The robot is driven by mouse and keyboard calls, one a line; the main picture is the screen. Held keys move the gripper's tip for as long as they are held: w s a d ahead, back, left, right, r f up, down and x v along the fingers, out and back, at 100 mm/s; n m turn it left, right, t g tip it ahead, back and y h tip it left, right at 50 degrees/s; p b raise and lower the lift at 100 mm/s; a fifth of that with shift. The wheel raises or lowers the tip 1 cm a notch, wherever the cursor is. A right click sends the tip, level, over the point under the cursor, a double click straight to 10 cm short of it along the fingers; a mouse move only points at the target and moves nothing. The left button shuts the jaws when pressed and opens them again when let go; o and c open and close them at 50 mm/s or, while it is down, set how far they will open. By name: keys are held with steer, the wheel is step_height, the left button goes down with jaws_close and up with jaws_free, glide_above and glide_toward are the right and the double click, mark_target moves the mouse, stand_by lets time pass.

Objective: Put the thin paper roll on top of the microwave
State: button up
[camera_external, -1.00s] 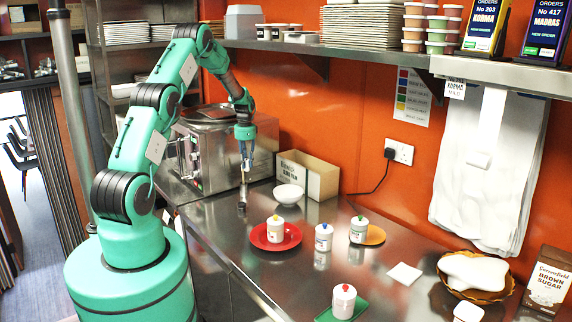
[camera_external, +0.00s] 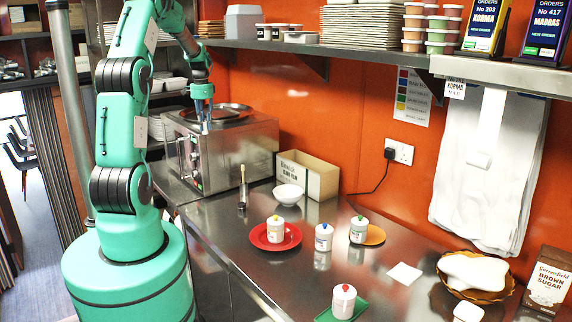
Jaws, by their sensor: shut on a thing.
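The microwave (camera_external: 245,150) is a steel box at the back left of the counter, with a dark round tray (camera_external: 232,108) on its top. My gripper (camera_external: 205,122) points down over the microwave's front left top edge. It is shut on a small, pale, narrow thing, which I take to be the thin paper roll; its outline blends with the fingers. I cannot tell whether it touches the microwave top. A slim, upright brownish item with a dark lower part (camera_external: 243,185) stands on the counter in front of the microwave.
A cardboard box (camera_external: 318,180) and a white bowl (camera_external: 288,194) stand right of the microwave. Lidded jars, a red plate (camera_external: 262,238) and an orange plate (camera_external: 375,236) sit further forward. A steel shelf (camera_external: 350,48) overhangs the counter behind.

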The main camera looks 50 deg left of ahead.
steer(key=s+r, duration=0.3)
steer(key=shift+s+a+r, duration=0.1)
steer(key=shift+s+r, duration=0.05)
steer(key=shift+s, duration=0.1)
steer(key=w+a+p, duration=0.1)
steer(key=w+a, duration=0.2)
steer(key=w+a+f+p, duration=0.1)
steer(key=w+a, duration=0.3)
steer(key=w+a+p, duration=0.1)
steer(key=w+a, duration=0.2)
steer(key=a, duration=0.1)
steer(key=shift+w+a+f, duration=0.15)
steer(key=shift+a+f, duration=0.1)
stand_by(0.5)
steer(key=shift+w, duration=0.1)
steer(key=shift+w+a, duration=0.1)
steer(key=shift+a, duration=0.1)
steer(key=shift+f+p, duration=0.55)
steer(key=shift+f, duration=1.2)
steer(key=shift+f, duration=0.1)
steer(key=o, duration=0.9)
